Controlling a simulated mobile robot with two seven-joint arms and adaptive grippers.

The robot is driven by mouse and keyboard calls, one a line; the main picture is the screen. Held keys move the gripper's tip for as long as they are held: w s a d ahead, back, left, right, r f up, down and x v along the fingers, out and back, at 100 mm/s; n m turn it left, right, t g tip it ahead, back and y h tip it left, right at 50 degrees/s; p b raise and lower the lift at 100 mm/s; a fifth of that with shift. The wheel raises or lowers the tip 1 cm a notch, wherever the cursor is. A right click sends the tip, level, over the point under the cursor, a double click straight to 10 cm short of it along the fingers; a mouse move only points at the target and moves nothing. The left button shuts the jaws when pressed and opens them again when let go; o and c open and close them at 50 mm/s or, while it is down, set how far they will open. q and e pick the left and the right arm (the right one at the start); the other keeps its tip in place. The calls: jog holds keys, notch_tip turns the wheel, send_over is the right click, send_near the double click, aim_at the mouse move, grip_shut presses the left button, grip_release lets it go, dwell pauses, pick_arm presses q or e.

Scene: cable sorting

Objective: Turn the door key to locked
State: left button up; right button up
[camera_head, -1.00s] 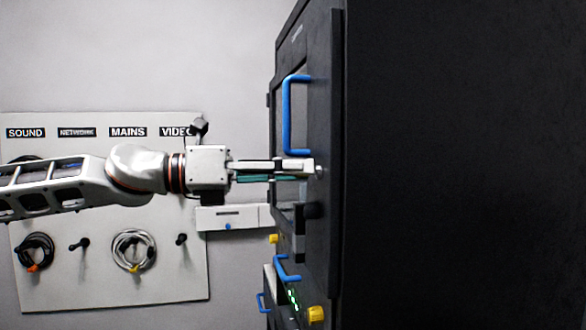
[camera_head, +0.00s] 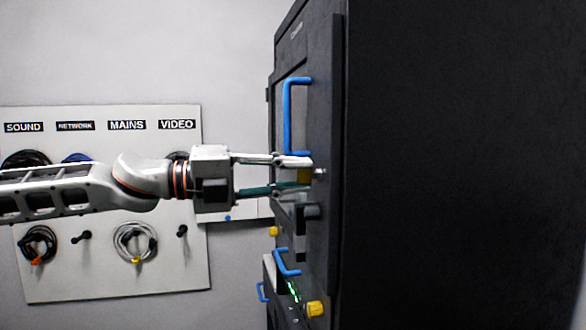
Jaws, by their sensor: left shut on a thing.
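My left gripper (camera_head: 304,175) comes in from the left and is shut on the key. One finger is above the key and one, with teal on it, is below. The fingertips hide part of the key, and I cannot tell its exact angle or whether the bolt is out. A small metal lock part (camera_head: 320,173) shows to the right of the fingertips. My right gripper is not in view.
The blue door handle (camera_head: 287,115) stands out close above my fingers. A black block (camera_head: 304,217) juts out below them, with a lower blue handle (camera_head: 286,264) and yellow knobs. A pale board (camera_head: 105,283) with hanging cables is on the wall behind my arm.

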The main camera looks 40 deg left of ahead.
pick_arm(q)
jog(key=shift+n+p, duration=0.55)
jog(key=shift+n, duration=1.05)
jog(key=o, duration=1.1)
jog(key=v, duration=1.2)
